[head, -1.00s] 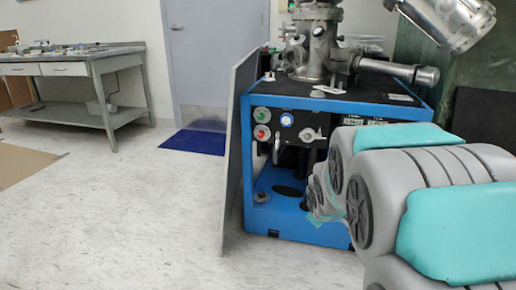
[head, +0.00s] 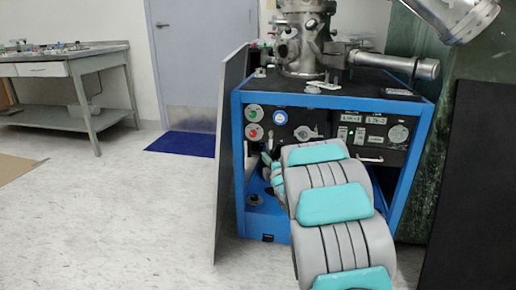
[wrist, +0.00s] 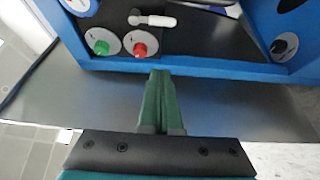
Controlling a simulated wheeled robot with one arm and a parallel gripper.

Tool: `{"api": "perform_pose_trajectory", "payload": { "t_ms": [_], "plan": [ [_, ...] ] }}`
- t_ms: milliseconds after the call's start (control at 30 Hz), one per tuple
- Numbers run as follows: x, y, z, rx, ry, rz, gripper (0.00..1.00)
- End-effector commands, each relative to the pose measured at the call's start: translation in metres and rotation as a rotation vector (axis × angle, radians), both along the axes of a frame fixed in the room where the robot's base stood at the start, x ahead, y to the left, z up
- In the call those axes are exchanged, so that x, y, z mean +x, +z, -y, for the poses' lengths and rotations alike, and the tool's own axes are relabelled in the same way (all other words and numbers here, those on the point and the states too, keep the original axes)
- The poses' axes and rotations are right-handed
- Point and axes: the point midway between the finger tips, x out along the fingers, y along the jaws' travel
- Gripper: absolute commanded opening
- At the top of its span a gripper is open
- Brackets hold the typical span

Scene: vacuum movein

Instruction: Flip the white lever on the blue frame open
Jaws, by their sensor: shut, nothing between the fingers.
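The white lever (wrist: 153,20) shows at the top of the wrist view, just past the red knob. It lies along the dark panel, from a small round pivot at its left to a free end at its right. The blue frame (wrist: 215,68) runs across the wrist view below it; it also shows in the head view (head: 240,165). My gripper (wrist: 160,75) is shut and empty, its green fingertips at the blue frame's edge in the picture, apart from the lever. Whether they touch the frame I cannot tell.
Green (wrist: 102,42) and red (wrist: 140,43) knobs sit between my fingertips and the lever. A grey upright panel (head: 229,160) stands along the frame's left side. A metal vacuum chamber (head: 302,35) stands on top.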

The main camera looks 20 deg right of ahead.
Motion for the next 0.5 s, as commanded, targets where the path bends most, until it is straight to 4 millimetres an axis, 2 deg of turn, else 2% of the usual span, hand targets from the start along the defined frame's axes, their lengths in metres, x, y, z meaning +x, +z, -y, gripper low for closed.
{"api": "perform_pose_trajectory", "payload": {
  "t_ms": [500],
  "plan": [
    [0.005,-0.0003,0.0002,-0.012,0.007,0.014,0.0]
  ]
}}
